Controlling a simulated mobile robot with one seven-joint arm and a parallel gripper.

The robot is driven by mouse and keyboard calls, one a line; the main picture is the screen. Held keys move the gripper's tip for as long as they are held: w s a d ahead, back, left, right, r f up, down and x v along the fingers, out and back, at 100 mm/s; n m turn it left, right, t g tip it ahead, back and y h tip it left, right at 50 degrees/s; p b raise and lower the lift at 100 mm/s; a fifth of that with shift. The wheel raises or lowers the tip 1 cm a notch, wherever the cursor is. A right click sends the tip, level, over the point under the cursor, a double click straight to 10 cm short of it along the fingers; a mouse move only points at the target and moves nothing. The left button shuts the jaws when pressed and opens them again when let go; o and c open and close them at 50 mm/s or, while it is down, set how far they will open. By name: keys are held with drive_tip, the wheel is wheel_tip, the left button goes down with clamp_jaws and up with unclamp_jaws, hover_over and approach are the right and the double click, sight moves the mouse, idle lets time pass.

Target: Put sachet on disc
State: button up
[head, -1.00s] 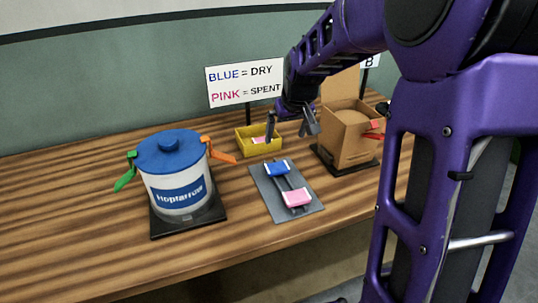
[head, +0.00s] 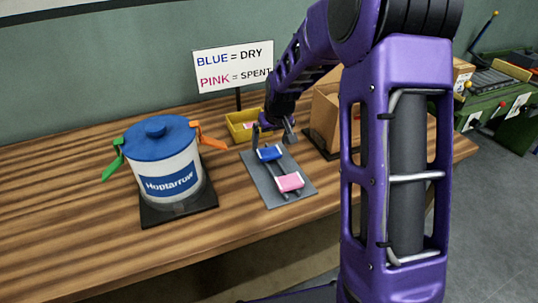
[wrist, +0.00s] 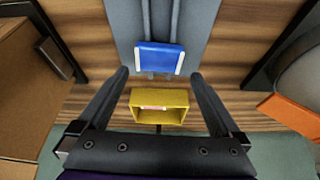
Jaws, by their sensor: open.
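A blue sachet (head: 270,153) with white ends lies on two dark rails of a grey plate (head: 257,186) on the bench. A pink sachet (head: 289,182) lies on the same rails, nearer the front. My gripper (head: 272,136) is open and empty, pointing down close to the blue sachet at the back of the plate. In the wrist view the blue sachet (wrist: 160,58) shows just past and between my open fingertips (wrist: 160,74), not held. I cannot make out a disc in either view now.
A lidded white tub (head: 168,170) with blue lid and green and orange latches stands at left. A yellow bin (head: 236,122) with something pink inside sits behind the plate. A cardboard box (head: 324,112) stands right, partly behind my arm. A sign (head: 232,67) reads BLUE = DRY, PINK = SPENT.

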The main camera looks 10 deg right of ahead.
sight(269, 151)
drive_tip(key=x, duration=0.4)
drive_tip(key=shift+w+d+f, duration=0.1)
drive_tip(key=shift+f, duration=0.2)
drive_tip(key=shift+c, duration=0.2)
drive_tip(key=c, duration=1.2)
